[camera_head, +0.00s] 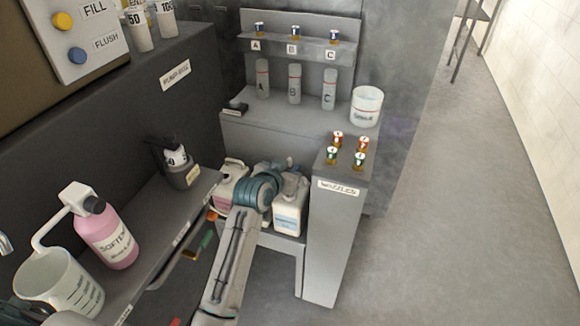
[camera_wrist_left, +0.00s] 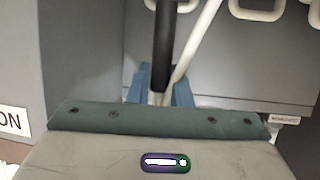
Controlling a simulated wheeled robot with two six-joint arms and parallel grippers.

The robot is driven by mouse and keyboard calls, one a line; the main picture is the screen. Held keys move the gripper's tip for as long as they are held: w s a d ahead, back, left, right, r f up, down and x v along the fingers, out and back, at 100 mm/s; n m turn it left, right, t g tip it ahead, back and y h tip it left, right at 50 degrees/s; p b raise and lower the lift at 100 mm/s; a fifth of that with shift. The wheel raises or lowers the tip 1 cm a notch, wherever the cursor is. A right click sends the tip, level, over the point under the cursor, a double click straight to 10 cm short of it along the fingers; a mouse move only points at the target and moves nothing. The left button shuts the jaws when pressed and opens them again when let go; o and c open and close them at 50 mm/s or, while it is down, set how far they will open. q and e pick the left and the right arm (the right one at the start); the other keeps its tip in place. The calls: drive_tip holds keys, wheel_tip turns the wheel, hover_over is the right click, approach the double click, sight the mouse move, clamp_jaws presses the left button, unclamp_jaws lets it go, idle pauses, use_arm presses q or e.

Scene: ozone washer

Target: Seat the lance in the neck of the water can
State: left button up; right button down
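In the head view my teal wrist hides the fingertips. A white can with a blue label (camera_head: 287,216), probably the water can, stands just right of the wrist; its neck is partly hidden. A pink can (camera_head: 231,178) stands left of it.
The nozzle stand (camera_head: 335,235) with several small nozzles rises close on the right. A bench at left holds a pink softener bottle (camera_head: 108,236) and a measuring jug (camera_head: 60,284). A rear rack (camera_head: 300,45) holds lettered cylinders. Open floor lies right.

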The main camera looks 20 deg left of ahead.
use_arm(q)
drive_tip(key=o, duration=0.3)
drive_tip(key=shift+o, duration=0.2)
use_arm(e)
drive_tip(key=shift+w+r, duration=0.1)
drive_tip(key=shift+w, duration=0.15)
use_arm(q)
drive_tip(key=shift+r, duration=0.15)
